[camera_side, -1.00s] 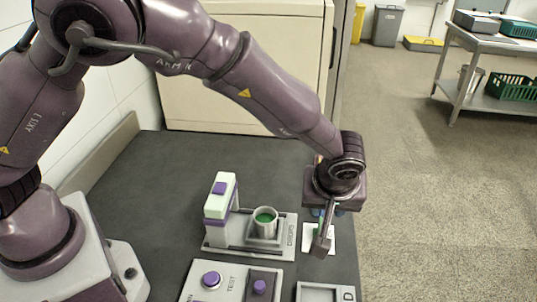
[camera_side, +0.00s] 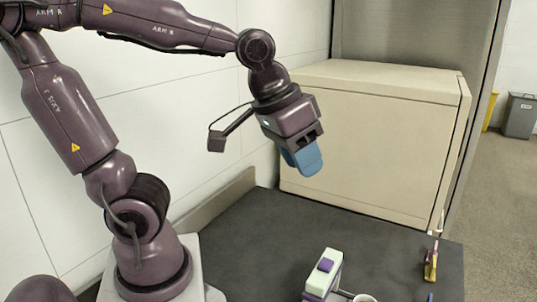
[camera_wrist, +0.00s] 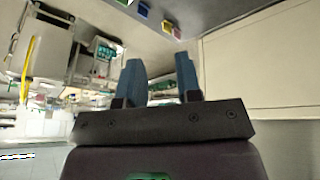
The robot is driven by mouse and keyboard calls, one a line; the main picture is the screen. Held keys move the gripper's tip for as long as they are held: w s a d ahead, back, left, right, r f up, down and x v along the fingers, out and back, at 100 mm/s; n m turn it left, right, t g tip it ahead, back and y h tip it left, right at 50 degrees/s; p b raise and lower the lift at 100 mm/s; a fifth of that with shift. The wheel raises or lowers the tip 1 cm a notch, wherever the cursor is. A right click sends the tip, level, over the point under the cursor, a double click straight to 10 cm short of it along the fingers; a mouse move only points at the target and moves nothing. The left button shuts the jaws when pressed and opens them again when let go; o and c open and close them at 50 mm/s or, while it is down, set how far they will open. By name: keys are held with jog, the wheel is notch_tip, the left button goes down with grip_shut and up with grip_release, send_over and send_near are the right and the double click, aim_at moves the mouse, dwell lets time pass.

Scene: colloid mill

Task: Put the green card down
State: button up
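My gripper (camera_side: 302,159) is raised above the dark bench, left of the beige cabinet, with its blue fingers pointing down. In the wrist view, the two blue fingers of my gripper (camera_wrist: 160,80) stand apart with nothing visible between them. I see no clear green card in the side view.
The beige cabinet (camera_side: 370,135) stands at the back of the bench (camera_side: 260,250). A white and purple dispenser (camera_side: 322,275) is at the front, with a partly cut-off cup (camera_side: 365,298) beside it. A small yellow and red piece (camera_side: 431,262) is near the right edge.

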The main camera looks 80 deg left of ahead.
jog(key=shift+m+t+y, duration=0.3)
jog(key=shift+m+t, duration=0.1)
jog(key=shift+m, duration=0.5)
jog(key=s, duration=0.2)
jog(key=s+a, duration=0.1)
jog(key=s, duration=0.2)
jog(key=shift+a, duration=0.2)
jog(key=shift+r, duration=0.1)
